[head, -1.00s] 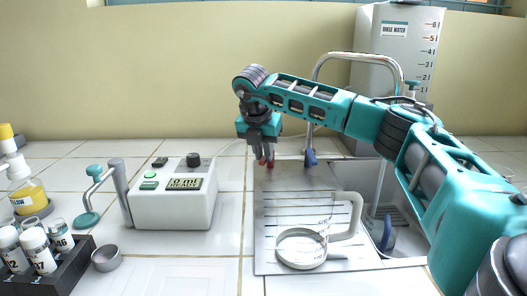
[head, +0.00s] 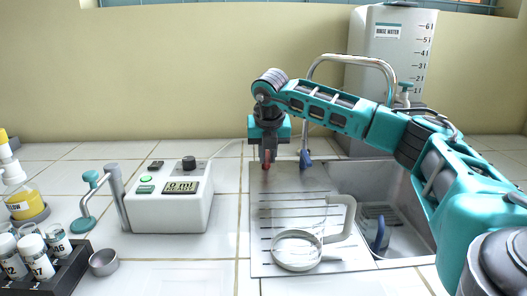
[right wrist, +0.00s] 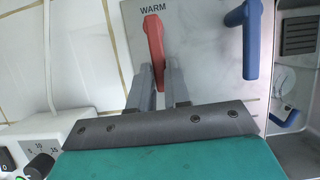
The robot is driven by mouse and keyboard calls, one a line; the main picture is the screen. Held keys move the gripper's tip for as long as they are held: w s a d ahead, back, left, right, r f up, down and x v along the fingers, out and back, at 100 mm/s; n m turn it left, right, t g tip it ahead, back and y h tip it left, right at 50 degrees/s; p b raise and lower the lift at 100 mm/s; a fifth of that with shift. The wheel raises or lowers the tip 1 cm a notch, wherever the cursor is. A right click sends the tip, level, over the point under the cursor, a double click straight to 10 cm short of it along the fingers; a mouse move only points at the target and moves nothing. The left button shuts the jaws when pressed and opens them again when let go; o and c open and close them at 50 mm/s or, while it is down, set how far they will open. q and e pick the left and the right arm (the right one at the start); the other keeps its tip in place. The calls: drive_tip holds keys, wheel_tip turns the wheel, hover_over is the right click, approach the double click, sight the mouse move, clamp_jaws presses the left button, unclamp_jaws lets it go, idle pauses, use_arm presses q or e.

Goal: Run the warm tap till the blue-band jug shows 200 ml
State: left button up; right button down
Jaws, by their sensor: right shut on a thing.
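My right gripper (head: 266,163) is shut on the red warm tap lever (right wrist: 152,40) at the back of the steel board. The lever is between its fingers under the word WARM in the right wrist view. A clear jug (head: 297,262) with a pale handle stands upright on the ribbed board. Its rim and marks are hard to see, and I make out no blue band or water in it. The meter box (head: 168,212) has a display (head: 181,188) that reads 0 ml. My left gripper is out of view.
A blue tap lever (head: 305,160) and a curved spout (head: 350,57) stand right of my gripper. The sink (head: 405,215) is at right, with an unclear blue shape inside. A vial rack (head: 65,272), a small metal cup (head: 103,263) and a yellow bottle (head: 25,200) are at left.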

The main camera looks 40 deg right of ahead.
drive_tip(key=c, duration=1.1)
unclamp_jaws()
drive_tip(key=shift+r, duration=0.1)
drive_tip(key=p+v, duration=0.2)
drive_tip(key=v, duration=1)
drive_tip(key=shift+s+a+r, duration=0.1)
drive_tip(key=shift+s+r, duration=0.05)
drive_tip(key=shift+r, duration=0.2)
